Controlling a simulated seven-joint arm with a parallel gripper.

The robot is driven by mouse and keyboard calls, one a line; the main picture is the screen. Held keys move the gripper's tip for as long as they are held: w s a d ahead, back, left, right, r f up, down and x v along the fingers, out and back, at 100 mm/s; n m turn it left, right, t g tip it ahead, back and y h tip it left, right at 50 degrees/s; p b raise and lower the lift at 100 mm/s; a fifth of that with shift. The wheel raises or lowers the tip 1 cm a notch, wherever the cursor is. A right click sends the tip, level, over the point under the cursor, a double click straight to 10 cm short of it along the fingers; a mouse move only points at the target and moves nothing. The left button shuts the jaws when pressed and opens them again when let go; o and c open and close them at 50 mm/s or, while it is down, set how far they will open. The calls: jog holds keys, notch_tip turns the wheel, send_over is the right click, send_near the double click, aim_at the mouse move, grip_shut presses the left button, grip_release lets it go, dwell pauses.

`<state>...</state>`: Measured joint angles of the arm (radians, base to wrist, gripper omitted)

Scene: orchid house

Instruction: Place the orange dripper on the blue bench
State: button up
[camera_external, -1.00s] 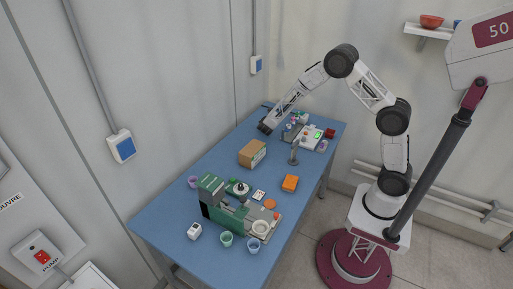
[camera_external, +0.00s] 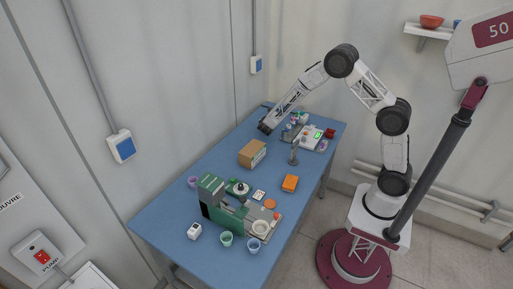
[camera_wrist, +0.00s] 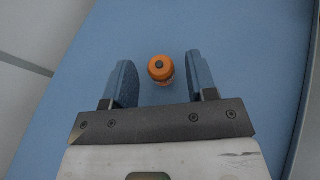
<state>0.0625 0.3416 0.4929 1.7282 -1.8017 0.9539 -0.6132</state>
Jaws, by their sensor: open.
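The orange dripper (camera_wrist: 160,68), a round orange cap with a dark centre, shows in the wrist view against the blue bench (camera_wrist: 235,40). It appears to stand upright on the bench. My gripper (camera_wrist: 159,78) is open, with one blue-grey finger on each side of the dripper and a visible gap to each. In the external view my gripper (camera_external: 265,127) is low over the far left part of the blue bench (camera_external: 172,215). I cannot make out the dripper there; the gripper probably hides it.
A cardboard box (camera_external: 252,154) stands nearest my gripper. A grey-white device (camera_external: 312,137) with a green display is to the right. Bare bench surrounds the dripper in the wrist view.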

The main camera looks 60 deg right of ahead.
jog(key=v, duration=1.2)
jog(key=shift+r, duration=0.1)
jog(key=shift+r, duration=0.1)
dwell(0.3)
jog(key=s+r+m+g+y, duration=0.2)
jog(key=s+r+m, duration=0.5)
jog(key=s, duration=0.5)
jog(key=s+r+m+g+y, duration=0.25)
jog(key=s+r+m, duration=0.25)
jog(key=s+r, duration=0.6)
jog(key=s+a+r+m+y, duration=0.1)
jog(key=s+a+m+y, duration=0.1)
jog(key=s, duration=0.7)
jog(key=s+a+r+m+y, duration=0.1)
jog(key=s+a+m+y, duration=0.2)
jog(key=s, duration=0.6)
jog(key=s+a+r+m+y, duration=0.2)
jog(key=s+a+m, duration=0.2)
jog(key=s, duration=0.5)
jog(key=m+t, duration=0.1)
jog(key=m, duration=0.1)
jog(key=shift+s+m+y, duration=0.3)
jog(key=shift+y, duration=0.05)
